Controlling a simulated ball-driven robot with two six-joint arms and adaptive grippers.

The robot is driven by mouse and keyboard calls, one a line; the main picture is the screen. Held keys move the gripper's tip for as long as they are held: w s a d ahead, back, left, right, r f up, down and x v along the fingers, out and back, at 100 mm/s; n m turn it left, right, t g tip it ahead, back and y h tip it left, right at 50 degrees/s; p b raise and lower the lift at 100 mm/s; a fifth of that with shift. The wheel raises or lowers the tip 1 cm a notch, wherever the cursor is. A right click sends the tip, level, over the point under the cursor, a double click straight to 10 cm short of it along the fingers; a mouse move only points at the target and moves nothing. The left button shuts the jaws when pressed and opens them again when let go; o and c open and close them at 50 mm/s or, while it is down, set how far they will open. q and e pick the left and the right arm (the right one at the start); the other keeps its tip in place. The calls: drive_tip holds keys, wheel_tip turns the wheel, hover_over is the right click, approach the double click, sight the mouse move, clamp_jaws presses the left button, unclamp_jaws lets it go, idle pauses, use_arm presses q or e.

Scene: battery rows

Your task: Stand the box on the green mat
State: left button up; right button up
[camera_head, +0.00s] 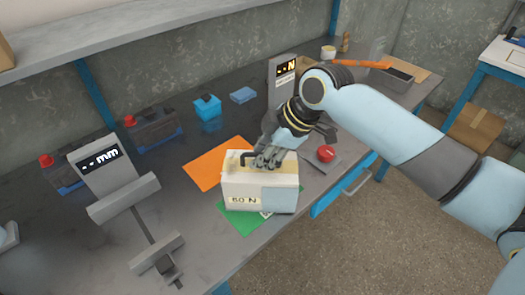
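The box (240,192) is cream-coloured with a grey-blue patch, a force label ending in N on its front and a dark handle on top. It is upright at the front edge of the table, over the green mat (236,219). The mat shows at its left, front and right corners; whether the box's base touches it is hard to tell. My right gripper (267,161) comes down from the upper right onto the box's top, its fingers closed at the handle. My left gripper is not in view.
An orange mat (208,168) lies behind the box. A grey mm gauge (106,175) stands left, an N display post (281,72) behind. A red button (325,153) is close at right. Dark batteries (153,128) and a blue container (207,107) stand farther back.

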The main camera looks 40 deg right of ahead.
drive_tip(key=v, duration=1.2)
idle(0.5)
drive_tip(key=s+a+f+m+g+h, duration=0.1)
drive_tip(key=s+a+m+h, duration=0.1)
drive_tip(key=s+m, duration=0.45)
drive_tip(key=s+a+f+m+h, duration=0.1)
drive_tip(key=s+m+h, duration=0.1)
drive_tip(key=s+m, duration=0.45)
wheel_tip(320, 180, down, 35)
drive_tip(key=s+d+n+g+b, duration=0.2)
drive_tip(key=s+b, duration=0.1)
drive_tip(key=b, duration=0.6)
drive_tip(key=s+f+b, duration=0.4)
drive_tip(key=s+f, duration=0.5)
drive_tip(key=f, duration=0.3)
drive_tip(key=s+d+f+g+b, duration=0.1)
drive_tip(key=s+f+b, duration=0.3)
drive_tip(key=s+f, duration=0.5)
wheel_tip(320, 180, down, 4)
drive_tip(key=shift+s+d+f, duration=0.2)
drive_tip(key=shift+s+f, duration=0.05)
drive_tip(key=shift+s, duration=0.05)
